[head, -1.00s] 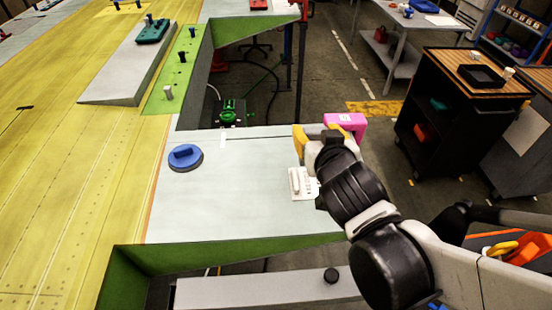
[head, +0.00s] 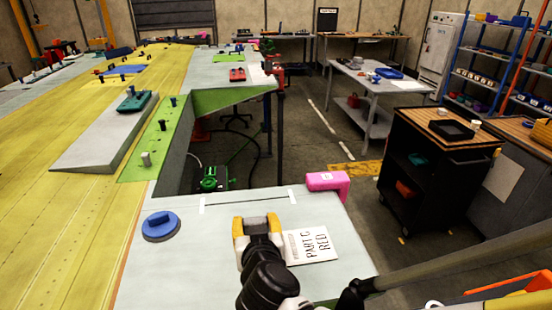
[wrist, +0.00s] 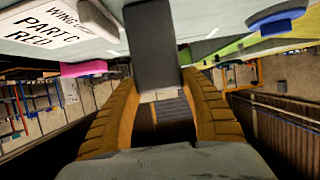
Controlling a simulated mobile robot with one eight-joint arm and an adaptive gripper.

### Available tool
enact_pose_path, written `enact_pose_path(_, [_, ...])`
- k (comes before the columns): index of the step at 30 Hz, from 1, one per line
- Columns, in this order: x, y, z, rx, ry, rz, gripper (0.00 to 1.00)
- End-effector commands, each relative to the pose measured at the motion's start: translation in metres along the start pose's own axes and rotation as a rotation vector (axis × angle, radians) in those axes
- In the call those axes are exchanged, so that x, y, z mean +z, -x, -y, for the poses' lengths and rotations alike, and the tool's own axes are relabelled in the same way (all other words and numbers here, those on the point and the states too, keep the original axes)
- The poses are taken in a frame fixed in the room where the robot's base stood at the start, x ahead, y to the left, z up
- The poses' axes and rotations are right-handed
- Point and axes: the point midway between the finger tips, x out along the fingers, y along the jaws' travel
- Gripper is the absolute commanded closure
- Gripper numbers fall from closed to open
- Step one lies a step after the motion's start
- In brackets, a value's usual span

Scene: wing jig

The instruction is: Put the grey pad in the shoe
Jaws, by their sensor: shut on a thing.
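My gripper (head: 257,226) is over the pale near panel, left of the printed card. In the wrist view, its two orange-brown fingers (wrist: 160,100) are shut on the grey pad (wrist: 154,45), a dark, flat-faced slab that reaches up between them toward the panel. In the head view the pad is mostly hidden by the gripper. I cannot tell whether the pad touches the panel. A pink bracket-like piece (head: 328,181) sits at the panel's far right corner, and also shows in the wrist view (wrist: 84,68). No piece is clearly identifiable as the shoe.
The card (head: 310,245) reading PART C RED lies flat on the panel. A blue round piece with a handle (head: 160,226) is at the left. Two white tape strips mark the far edge. Beyond is an open gap with a green device (head: 209,178). A black cart (head: 440,160) stands right.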

Motion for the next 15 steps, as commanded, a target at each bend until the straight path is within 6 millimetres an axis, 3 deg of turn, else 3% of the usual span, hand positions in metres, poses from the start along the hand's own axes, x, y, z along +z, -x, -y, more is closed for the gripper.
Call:
enact_pose_path(5, [0.0031, -0.0013, -0.0001, 0.0, 0.0, 0.0, 0.79])
enact_pose_path(6, [0.0036, -0.0015, -0.0002, 0.0, 0.0, 0.0, 0.45])
enact_pose_path(8, [0.0026, -0.001, -0.0002, 0.0, 0.0, 0.0, 0.27])
enact_pose_path(15, [0.0023, -0.0009, -0.0002, 0.0, 0.0, 0.0, 0.27])
